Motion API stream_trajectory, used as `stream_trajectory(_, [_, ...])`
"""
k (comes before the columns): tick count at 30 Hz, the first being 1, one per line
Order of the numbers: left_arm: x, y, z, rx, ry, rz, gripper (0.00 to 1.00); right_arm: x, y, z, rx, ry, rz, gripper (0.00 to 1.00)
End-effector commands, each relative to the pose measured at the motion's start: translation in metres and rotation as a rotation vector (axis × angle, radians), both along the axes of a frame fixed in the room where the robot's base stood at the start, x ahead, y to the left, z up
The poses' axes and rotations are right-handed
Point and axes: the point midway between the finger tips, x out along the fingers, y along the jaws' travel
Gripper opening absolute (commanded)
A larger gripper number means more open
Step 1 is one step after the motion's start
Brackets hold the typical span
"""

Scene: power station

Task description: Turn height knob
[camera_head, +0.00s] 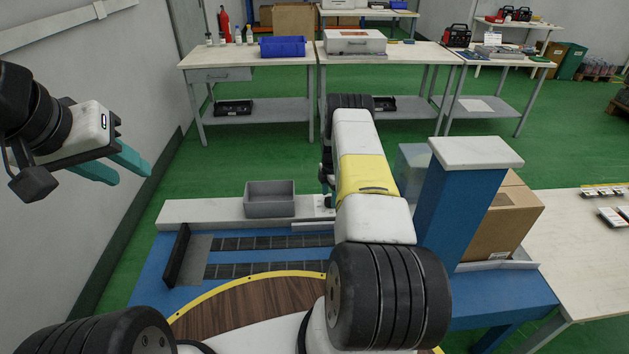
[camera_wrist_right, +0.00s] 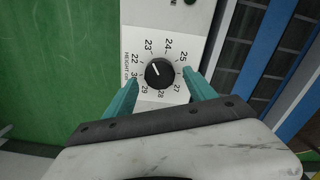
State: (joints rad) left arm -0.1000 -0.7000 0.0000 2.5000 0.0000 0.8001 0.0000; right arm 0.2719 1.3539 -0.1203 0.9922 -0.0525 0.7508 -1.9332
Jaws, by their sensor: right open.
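The height knob (camera_wrist_right: 159,73) shows in the right wrist view as a round black dial with a white pointer line, set on a white panel (camera_wrist_right: 151,16) with printed numbers around it. The pointer is toward the upper left, near 23. My right gripper (camera_wrist_right: 161,92) is open, its teal fingers on either side of the dial, apart from it as far as I can tell. In the head view my right arm hides the knob and right gripper. My left gripper (camera_head: 135,168) is open and empty at the left, away from the machine.
A blue machine with rollers (camera_head: 270,243) carries a grey bin (camera_head: 270,199) on its white ledge. A blue post (camera_head: 455,210) and a cardboard box (camera_head: 503,222) stand right of my right arm. Worktables (camera_head: 250,62) line the back. Green floor is free at the left.

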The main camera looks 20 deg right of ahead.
Motion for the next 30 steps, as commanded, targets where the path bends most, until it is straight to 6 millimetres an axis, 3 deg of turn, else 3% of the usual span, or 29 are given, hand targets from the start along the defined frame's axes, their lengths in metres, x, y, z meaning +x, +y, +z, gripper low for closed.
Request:
stream_trajectory(4, [0.0000, 0.0000, 0.0000, 0.000, 0.000, 0.000, 0.36, -0.0002, 0.0003, -0.0126, 0.000, 0.000, -0.001, 0.65])
stream_trajectory(13, [0.0000, 0.0000, 0.0000, 0.000, 0.000, 0.000, 0.36, -0.0001, 0.0001, -0.0146, 0.000, 0.000, -0.001, 0.65])
stream_trajectory(22, [0.0000, 0.0000, 0.0000, 0.000, 0.000, 0.000, 0.36, -0.0001, 0.0002, -0.0144, 0.000, 0.000, -0.001, 0.06])
stream_trajectory(30, [0.0000, 0.0000, 0.0000, 0.000, 0.000, 0.000, 0.36, 0.0001, 0.0002, -0.0143, 0.000, 0.000, -0.024, 0.02])
